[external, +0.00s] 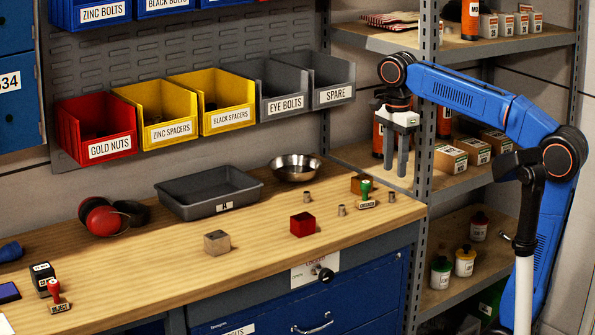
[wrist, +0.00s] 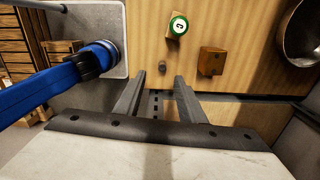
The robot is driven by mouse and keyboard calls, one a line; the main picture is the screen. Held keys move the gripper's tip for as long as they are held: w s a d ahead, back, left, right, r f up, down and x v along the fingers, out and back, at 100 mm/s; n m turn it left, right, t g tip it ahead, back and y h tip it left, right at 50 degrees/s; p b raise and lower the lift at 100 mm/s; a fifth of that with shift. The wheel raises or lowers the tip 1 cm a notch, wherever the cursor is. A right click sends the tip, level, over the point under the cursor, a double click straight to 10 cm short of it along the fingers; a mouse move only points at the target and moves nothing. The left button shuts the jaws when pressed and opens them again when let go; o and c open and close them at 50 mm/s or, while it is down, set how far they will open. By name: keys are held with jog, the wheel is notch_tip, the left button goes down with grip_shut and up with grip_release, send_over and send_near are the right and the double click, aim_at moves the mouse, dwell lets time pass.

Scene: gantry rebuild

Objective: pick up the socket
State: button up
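Several small grey metal cylinders that look like sockets stand apart on the wooden bench top: one by the metal bowl (external: 308,198), one right of the red cube (external: 341,210), and one near the right end (external: 392,197). I cannot tell which one is meant. My gripper (external: 396,170) hangs above the right end of the bench beside the shelf post, fingers pointing down. In the wrist view its two fingers (wrist: 160,77) are apart with nothing between them.
A green-handled stamp (external: 365,193) and a wooden block (external: 357,182) stand on the bench near my gripper; the wrist view shows the stamp (wrist: 178,25) and block (wrist: 211,61). A red cube (external: 303,224), metal bowl (external: 292,167) and grey tray (external: 182,206) are further left.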

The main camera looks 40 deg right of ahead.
aim_at(392, 202)
jog(key=shift+w+f, duration=0.15)
jog(key=shift+f, duration=1.7)
jog(key=shift+w+f, duration=0.1)
jog(key=shift+f, duration=1.7)
jog(key=shift+c, duration=0.2)
grip_shut()
